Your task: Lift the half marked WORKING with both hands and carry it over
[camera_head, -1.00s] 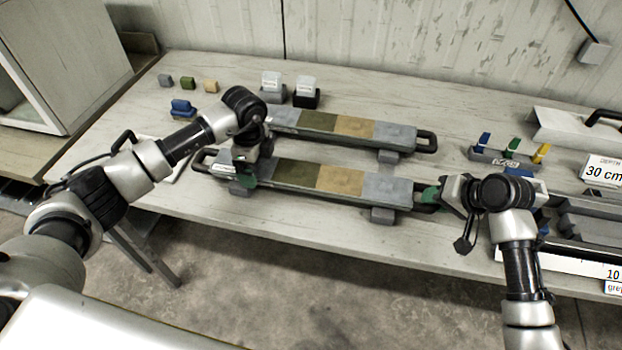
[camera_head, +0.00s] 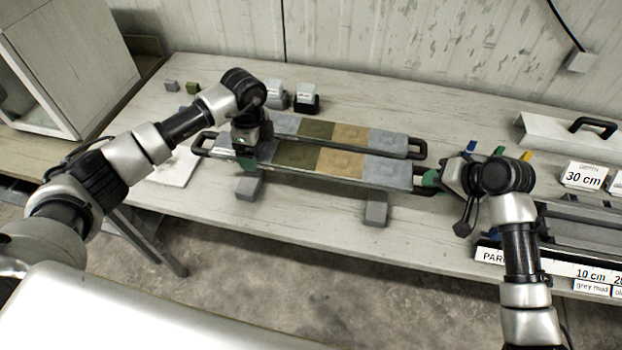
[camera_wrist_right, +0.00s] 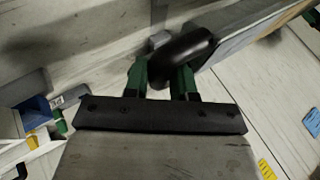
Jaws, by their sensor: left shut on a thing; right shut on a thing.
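The near core half (camera_head: 340,163) is a long bar with grey, olive and tan sections and black end handles. It hangs roughly level above its two grey supports, and a WORKING mark is not readable. My left gripper (camera_head: 243,160) is shut on its left end, the fingers partly hidden by the wrist. My right gripper (camera_head: 430,180) is shut on its right end; in the right wrist view its green fingers (camera_wrist_right: 173,78) straddle the black handle (camera_wrist_right: 183,52). A similar far core half (camera_head: 345,134) lies just behind, partly covered in the head view.
The bared supports (camera_head: 249,187) and (camera_head: 376,210) stand at the table's front. Label stands (camera_head: 306,98) and small blocks (camera_head: 192,87) are at the back left. A labelled tray (camera_head: 585,260), a 30 cm card (camera_head: 583,177) and a white cover (camera_head: 560,133) occupy the right.

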